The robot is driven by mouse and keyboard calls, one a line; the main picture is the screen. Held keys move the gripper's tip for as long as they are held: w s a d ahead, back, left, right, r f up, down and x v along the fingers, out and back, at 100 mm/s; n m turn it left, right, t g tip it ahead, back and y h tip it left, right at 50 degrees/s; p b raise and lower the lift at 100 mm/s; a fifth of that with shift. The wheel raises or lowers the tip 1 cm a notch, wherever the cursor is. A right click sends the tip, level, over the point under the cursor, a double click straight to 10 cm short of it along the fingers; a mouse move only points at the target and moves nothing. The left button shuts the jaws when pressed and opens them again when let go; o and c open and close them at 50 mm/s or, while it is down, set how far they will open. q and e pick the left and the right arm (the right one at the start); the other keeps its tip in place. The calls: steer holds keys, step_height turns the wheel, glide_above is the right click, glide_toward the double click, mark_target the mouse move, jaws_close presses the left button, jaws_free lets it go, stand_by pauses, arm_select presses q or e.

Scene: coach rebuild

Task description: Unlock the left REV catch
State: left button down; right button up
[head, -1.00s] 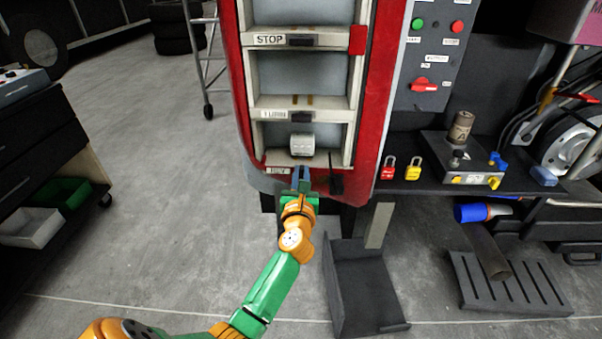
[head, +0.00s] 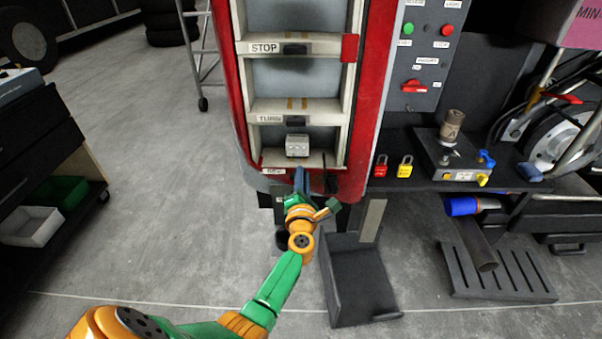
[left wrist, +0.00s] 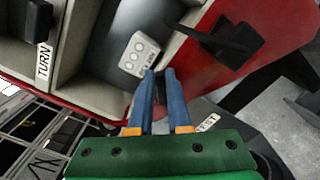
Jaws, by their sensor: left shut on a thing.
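The left REV catch is at the bottom lip of the red-framed panel (head: 360,150), just right of a small white label (head: 276,171). My left gripper (head: 301,178) reaches it from below. Its two blue fingers (left wrist: 160,76) are shut on the catch with a narrow gap between them, and they hide most of it. The label also shows in the left wrist view (left wrist: 207,123). A second black catch (head: 331,176) stands to the right; it also shows in the left wrist view (left wrist: 235,42). My right gripper is out of view.
A white block with several round knobs (head: 297,146) sits on the bottom shelf just above my fingers. A red padlock (head: 381,166) and a yellow padlock (head: 405,167) are on the bench at right. A black open bin (head: 355,285) stands on the floor below.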

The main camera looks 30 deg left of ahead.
arm_select(q)
steer(key=shift+w+d+f+m+p, duration=0.1)
steer(key=shift+f+m+p, duration=0.15)
steer(key=shift+m, duration=0.95)
steer(key=shift+s+d+f+m+p, duration=0.1)
steer(key=shift+f+m+p, duration=0.1)
steer(key=shift+m, duration=1)
steer(key=shift+w+f+m+p, duration=0.15)
steer(key=shift+f+m, duration=0.1)
steer(key=shift+m, duration=0.95)
steer(key=c, duration=0.9)
jaws_free()
steer(key=shift+o, duration=0.2)
steer(key=p+v, duration=0.1)
steer(key=v, duration=0.6)
